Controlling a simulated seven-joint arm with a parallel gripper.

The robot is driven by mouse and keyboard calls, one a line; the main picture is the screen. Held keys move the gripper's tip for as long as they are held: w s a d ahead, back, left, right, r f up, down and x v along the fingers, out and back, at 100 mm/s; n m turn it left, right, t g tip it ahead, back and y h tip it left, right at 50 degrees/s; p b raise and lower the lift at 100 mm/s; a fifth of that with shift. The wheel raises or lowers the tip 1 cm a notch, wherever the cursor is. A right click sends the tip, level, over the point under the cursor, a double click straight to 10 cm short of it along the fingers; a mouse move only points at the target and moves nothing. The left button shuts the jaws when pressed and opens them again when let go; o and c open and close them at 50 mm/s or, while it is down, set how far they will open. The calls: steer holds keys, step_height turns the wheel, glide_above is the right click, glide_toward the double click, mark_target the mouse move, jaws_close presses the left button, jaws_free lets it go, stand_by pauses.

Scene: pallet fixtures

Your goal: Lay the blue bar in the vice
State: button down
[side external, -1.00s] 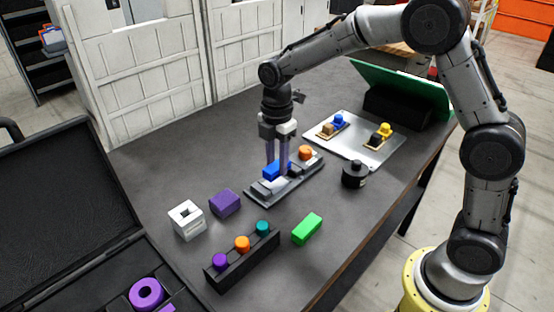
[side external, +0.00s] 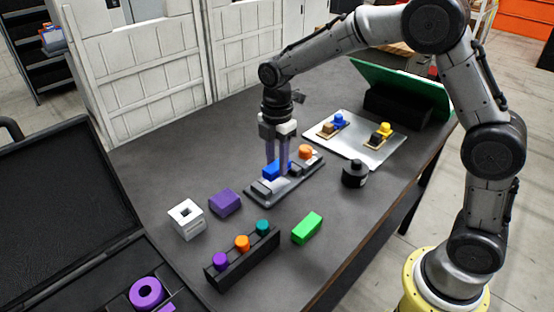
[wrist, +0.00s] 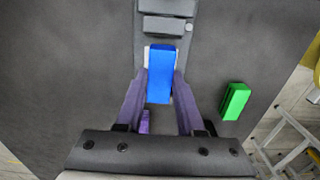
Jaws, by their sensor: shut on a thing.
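The blue bar (side external: 271,172) is between the fingers of my gripper (side external: 278,165), which is shut on it. In the wrist view the bar (wrist: 159,78) lies lengthwise between the two purple-grey fingers (wrist: 160,86), with a pale edge showing beside its far part. The vice (side external: 261,194) is a long grey fixture with raised blocks, and the bar is at its middle. In the wrist view grey blocks of the vice (wrist: 165,26) show beyond the bar. Whether the bar rests fully on the vice bed is hidden by the fingers and blocks.
An orange knob (side external: 305,152) is at the vice's far end. A purple block (side external: 225,202), white square-holed block (side external: 187,219), green block (side external: 307,228), black cylinder (side external: 354,174) and dark rack with coloured pegs (side external: 245,262) surround it. A silver plate (side external: 355,145) lies behind.

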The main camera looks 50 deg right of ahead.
steer(key=shift+f, duration=1.45)
stand_by(0.4)
steer(key=shift+c, duration=0.2)
jaws_free()
steer(key=shift+r, duration=4.5)
steer(key=shift+r, duration=0.1)
